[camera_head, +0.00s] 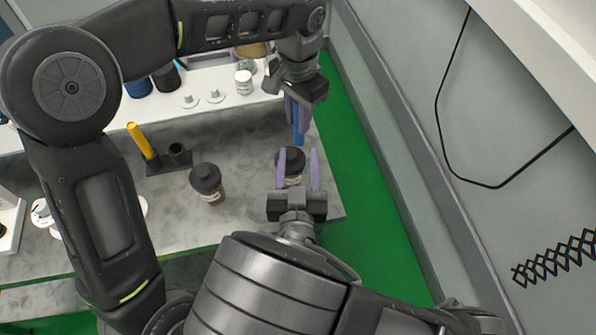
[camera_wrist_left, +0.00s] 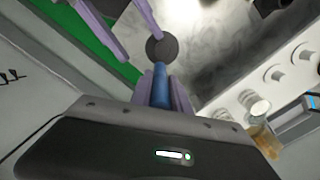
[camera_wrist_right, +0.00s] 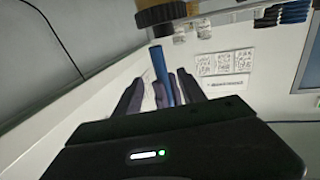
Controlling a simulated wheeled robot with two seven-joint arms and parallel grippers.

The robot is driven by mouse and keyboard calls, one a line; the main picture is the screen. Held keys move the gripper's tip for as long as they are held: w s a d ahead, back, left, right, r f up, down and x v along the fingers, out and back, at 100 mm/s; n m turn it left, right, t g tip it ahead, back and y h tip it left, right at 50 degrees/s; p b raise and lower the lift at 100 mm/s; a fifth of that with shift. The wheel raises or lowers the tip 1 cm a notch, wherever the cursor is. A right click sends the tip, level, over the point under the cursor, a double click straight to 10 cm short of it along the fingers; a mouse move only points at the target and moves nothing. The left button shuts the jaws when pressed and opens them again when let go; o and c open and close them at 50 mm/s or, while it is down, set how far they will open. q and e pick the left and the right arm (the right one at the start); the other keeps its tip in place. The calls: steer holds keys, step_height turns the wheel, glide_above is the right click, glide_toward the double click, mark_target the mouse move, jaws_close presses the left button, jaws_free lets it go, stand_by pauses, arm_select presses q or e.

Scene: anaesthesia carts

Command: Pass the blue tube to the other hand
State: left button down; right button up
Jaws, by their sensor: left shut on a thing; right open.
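The blue tube (camera_head: 299,124) hangs below my left gripper (camera_head: 301,100), which is shut on it over the right end of the grey worktop. The tube also shows between that gripper's fingers in the left wrist view (camera_wrist_left: 160,78). My right gripper (camera_head: 299,165) is open and empty, just below the tube in the head view, with its two purple fingers pointing toward it. In the right wrist view the tube (camera_wrist_right: 163,75) appears between the spread right fingers, apparently farther off. I cannot tell whether they touch it.
A dark-capped bottle (camera_head: 290,158) stands behind the right fingers, and another (camera_head: 208,180) stands left of it. A yellow tube (camera_head: 139,139) stands in a black holder (camera_head: 180,155). White jars (camera_head: 243,82) line the shelf behind. Green floor and a grey wall (camera_head: 400,150) lie right.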

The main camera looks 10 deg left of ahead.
mark_target(299, 136)
steer(key=w, duration=0.8)
steer(key=shift+a, duration=0.3)
jaws_close()
arm_select(q)
steer(key=c, duration=1.2)
jaws_free()
steer(key=shift+o, duration=0.2)
steer(key=shift+r, duration=0.1)
step_height(299, 136, up, 7)
steer(key=shift+r, duration=0.2)
